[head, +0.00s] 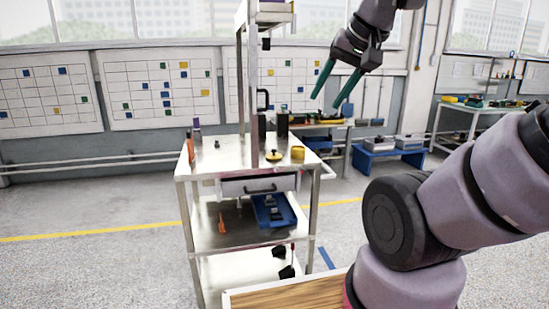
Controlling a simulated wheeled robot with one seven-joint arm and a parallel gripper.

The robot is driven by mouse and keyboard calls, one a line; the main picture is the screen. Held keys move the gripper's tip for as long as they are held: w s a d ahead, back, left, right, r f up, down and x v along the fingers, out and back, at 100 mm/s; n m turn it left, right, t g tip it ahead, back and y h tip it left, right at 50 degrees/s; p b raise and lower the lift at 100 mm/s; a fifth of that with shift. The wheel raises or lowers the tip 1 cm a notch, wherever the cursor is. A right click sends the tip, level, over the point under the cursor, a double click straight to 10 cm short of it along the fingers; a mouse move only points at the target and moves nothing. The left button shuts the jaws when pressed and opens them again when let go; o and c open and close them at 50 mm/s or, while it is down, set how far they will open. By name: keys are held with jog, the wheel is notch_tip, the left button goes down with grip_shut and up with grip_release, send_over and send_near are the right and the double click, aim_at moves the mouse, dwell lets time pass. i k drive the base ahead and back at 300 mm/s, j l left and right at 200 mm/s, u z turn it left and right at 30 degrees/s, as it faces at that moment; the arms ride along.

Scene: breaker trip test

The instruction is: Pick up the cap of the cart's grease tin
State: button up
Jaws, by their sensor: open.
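The cart (232,153) stands in the middle of the head view, with a pale metal top. A small yellow tin (298,153), which looks like the grease tin, stands near the right end of the top. A flat yellow disc with a dark knob (274,156), which looks like its cap, lies on the top just left of the tin, apart from it and close beside the cart's upright post. My gripper (326,102) hangs above and right of the tin, its two green fingers apart and nothing between them.
The upright post (254,100) rises at the cart's front edge, left of the disc. Dark bottle-like items (282,124) stand behind it. An orange item (190,147) is at the left edge. A blue bin (272,212) sits below the drawer (258,186). The top's left-middle is mostly clear.

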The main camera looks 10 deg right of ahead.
aim_at(273, 156)
jog(key=i+l, duration=1.3)
jog(key=i+j+u, duration=0.05)
